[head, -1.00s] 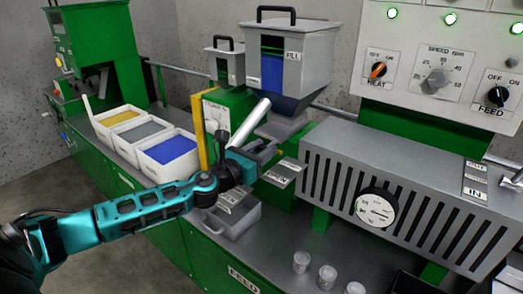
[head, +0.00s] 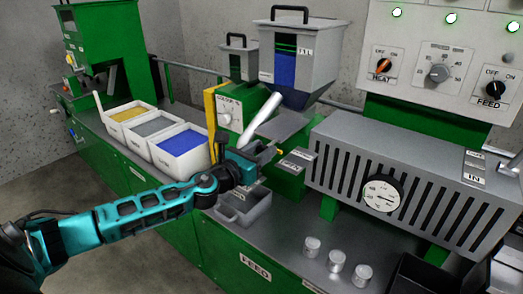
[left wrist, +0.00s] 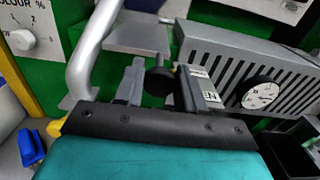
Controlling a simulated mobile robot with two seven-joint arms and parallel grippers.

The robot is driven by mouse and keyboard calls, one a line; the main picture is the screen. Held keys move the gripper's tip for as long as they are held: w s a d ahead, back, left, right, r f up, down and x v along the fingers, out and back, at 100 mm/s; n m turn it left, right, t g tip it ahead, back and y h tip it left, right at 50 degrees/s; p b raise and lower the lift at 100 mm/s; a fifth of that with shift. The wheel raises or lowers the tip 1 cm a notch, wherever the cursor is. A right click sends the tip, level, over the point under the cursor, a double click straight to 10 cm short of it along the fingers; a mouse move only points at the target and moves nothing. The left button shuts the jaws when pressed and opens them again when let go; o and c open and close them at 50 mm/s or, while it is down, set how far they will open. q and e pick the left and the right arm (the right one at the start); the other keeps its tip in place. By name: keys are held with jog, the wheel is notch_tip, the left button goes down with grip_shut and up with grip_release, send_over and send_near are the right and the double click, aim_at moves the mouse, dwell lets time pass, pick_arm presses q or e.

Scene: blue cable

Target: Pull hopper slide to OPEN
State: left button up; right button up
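The hopper (head: 297,75) is a grey bin with a handle and a blue window. Its slide plate (head: 281,126) sticks out below it toward the front and also shows in the left wrist view (left wrist: 138,38). A dark round knob (left wrist: 158,82) sits between the fingers of my left gripper (left wrist: 160,78), with gaps visible on both sides. In the head view my left gripper (head: 268,153) is below the slide plate. It is open around the knob. A label plate (head: 297,160), partly readable as "EN" in the wrist view (left wrist: 208,92), lies just right of it. My right gripper is not in view.
A light grey tube (head: 262,117) rises close beside my left gripper. A grey tray (head: 245,207) lies below it. A slotted housing with a gauge (head: 382,194) stands to the right. White bins (head: 180,153) stand left; small cups (head: 337,261) stand in front.

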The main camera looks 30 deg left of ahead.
pick_arm(q)
jog(key=o, duration=0.3)
jog(key=shift+s, duration=0.15)
jog(key=s+a+b, duration=0.1)
jog(key=s, duration=1.1)
jog(key=shift+s, duration=0.4)
